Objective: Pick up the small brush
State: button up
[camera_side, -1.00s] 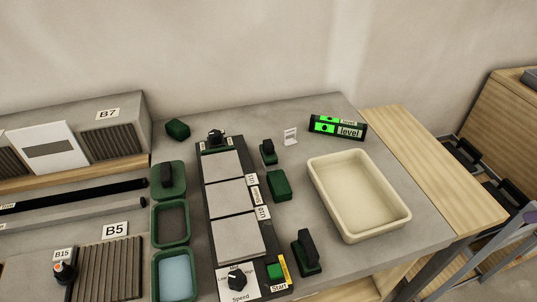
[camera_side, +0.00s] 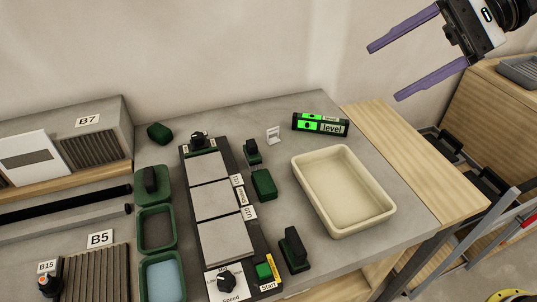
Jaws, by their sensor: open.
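A small dark green tool with an upright handle (camera_side: 252,152) stands on the grey worktop, right of the tile strip; it looks like the small brush, though its bristles cannot be made out. A larger dark tool of similar shape (camera_side: 293,250) stands nearer the front edge. My gripper (camera_side: 384,72) is at the upper right, its two purple fingers wide apart with nothing between them. It is high above the worktop and well to the right of the small tool.
A cream tray (camera_side: 343,232) lies right of the tools. A green block (camera_side: 263,184) sits close to the small tool, and a small white stand (camera_side: 273,135) is beside it. A level (camera_side: 320,124) with green lights lies behind the tray. Green trays (camera_side: 140,235) line the left.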

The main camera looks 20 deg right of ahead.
jog(key=w+a+f+m+g+y, duration=0.15)
jog(key=w+a+m+y, duration=0.35)
jog(key=w, duration=0.7)
jog(key=m+y, duration=0.2)
send_over(247, 146)
jog(key=d, duration=0.4)
notch_tip(247, 146, down, 16)
jog(key=shift+m+g, duration=0.35)
jog(key=shift+m, duration=0.15)
jog(key=f, duration=0.8)
jog(key=a+f, duration=0.1)
jog(key=f, duration=0.3)
jog(key=shift+s+f, duration=0.2)
jog(key=shift+s, duration=0.05)
jog(key=shift+a+f, duration=0.2)
jog(key=shift+a, duration=1.05)
jog(key=shift+a+f, duration=0.2)
jog(key=shift+a, duration=1.05)
grip_shut()
